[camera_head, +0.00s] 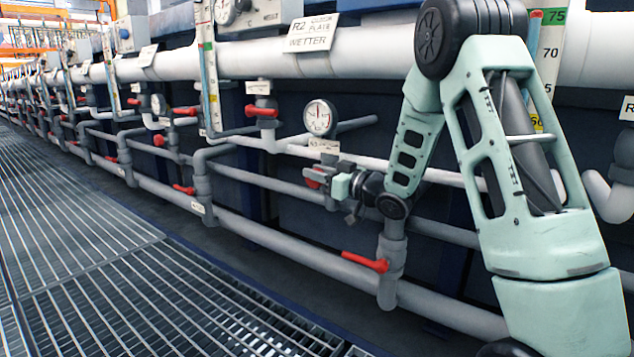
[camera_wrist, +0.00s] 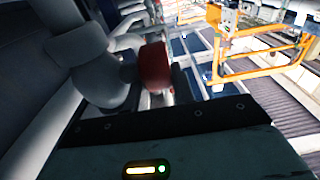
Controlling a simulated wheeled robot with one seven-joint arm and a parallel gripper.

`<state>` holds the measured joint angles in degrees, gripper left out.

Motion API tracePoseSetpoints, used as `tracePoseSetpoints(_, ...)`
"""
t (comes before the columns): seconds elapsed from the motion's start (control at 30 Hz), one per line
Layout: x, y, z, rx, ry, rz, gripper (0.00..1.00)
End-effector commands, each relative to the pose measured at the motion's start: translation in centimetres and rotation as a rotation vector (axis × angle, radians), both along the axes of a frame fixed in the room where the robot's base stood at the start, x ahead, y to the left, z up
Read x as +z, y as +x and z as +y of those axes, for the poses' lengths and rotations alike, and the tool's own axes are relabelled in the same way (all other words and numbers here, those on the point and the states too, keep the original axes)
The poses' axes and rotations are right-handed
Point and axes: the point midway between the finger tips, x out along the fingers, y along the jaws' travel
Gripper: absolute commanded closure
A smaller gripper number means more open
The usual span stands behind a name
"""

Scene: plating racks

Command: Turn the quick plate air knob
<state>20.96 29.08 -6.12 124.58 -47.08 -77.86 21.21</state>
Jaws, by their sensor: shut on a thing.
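A red knob (camera_wrist: 154,66) sits on a grey pipe fitting (camera_wrist: 98,80) in the wrist view, just beyond the dark edge of my gripper. In the head view its red part (camera_head: 314,177) shows at my gripper (camera_head: 322,178), low on the pipework under a small white label (camera_head: 325,146). My gripper reaches in from the right and is shut on the red knob. The fingers hide part of the knob in the head view. The label is too small to read, so I cannot tell whether this is the quick plate air knob.
A round gauge (camera_head: 320,117) is just above my gripper. Other red handles stand close by: one above left (camera_head: 262,110), one below right (camera_head: 366,262). Grey pipes run along the dark tank wall. The grated walkway (camera_head: 90,250) at left is clear.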

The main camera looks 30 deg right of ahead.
Motion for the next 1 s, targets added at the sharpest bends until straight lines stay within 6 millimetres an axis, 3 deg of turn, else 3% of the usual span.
tracePoseSetpoints(0.7, -0.15, -0.20, -0.10, -0.001, 0.030, -0.080, 0.97)
tracePoseSetpoints(0.73, -0.16, -0.20, -0.10, -0.001, 0.030, -0.080, 0.66)
tracePoseSetpoints(1.0, -0.11, -0.18, -0.08, 0.000, 0.030, -0.081, 0.65)
